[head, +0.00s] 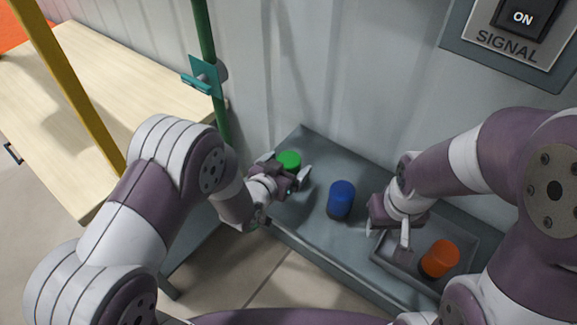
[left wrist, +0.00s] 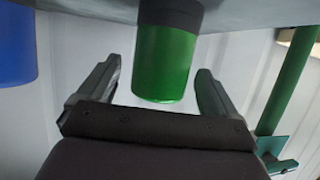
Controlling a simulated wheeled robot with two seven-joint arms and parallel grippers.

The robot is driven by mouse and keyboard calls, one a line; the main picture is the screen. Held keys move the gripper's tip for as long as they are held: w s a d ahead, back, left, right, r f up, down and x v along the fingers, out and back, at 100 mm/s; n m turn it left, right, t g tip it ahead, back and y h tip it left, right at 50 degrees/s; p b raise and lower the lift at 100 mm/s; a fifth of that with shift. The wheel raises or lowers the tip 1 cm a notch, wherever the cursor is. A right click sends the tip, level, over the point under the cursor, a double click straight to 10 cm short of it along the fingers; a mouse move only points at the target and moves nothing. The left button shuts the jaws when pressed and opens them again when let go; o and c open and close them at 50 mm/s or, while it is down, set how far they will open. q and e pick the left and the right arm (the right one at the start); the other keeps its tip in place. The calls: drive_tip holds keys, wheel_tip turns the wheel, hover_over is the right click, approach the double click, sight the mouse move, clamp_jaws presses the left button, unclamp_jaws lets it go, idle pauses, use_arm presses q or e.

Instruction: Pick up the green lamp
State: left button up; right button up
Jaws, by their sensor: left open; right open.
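The green lamp (head: 289,159) stands on the grey shelf (head: 315,150), partly hidden behind my left gripper (head: 301,178) in the head view. In the left wrist view the green lamp (left wrist: 165,65) shows upside down, with its dark base at the top. My left gripper (left wrist: 160,90) is open, with one finger on each side of the lamp in that picture. I see gaps between the lamp and both fingers. My right gripper (head: 388,240) is open and empty, over the left part of a grey tray.
A blue lamp (head: 341,198) stands on the shelf between my grippers. An orange lamp (head: 439,259) is in the grey tray (head: 462,236) at the right. A green pole (head: 205,35) with a teal bracket (head: 203,79) and a wooden table (head: 75,90) are at the left. A signal switch (head: 522,18) is on the wall.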

sight(289, 158)
use_arm(q)
drive_tip(key=shift+x, duration=0.8)
use_arm(e)
drive_tip(key=shift+w+d, duration=0.1)
drive_tip(key=shift+w, duration=0.05)
use_arm(q)
drive_tip(key=shift+s+a, duration=0.1)
drive_tip(key=c, duration=1.1)
drive_tip(key=shift+c, duration=0.6)
drive_tip(key=shift+r, duration=0.5)
use_arm(e)
drive_tip(key=shift+f, duration=0.1)
use_arm(q)
wheel_tip(289, 158, up, 3)
drive_tip(key=shift+f+b, duration=0.1)
drive_tip(key=shift+b, duration=0.35)
use_arm(e)
drive_tip(key=shift+f, duration=0.25)
use_arm(q)
drive_tip(key=s+d+r+b, duration=0.1)
drive_tip(key=s+d+r, duration=0.6)
drive_tip(key=s, duration=0.1)
drive_tip(key=shift+s+d, duration=0.35)
drive_tip(key=shift+s, duration=0.05)
use_arm(e)
drive_tip(key=shift+f, duration=0.75)
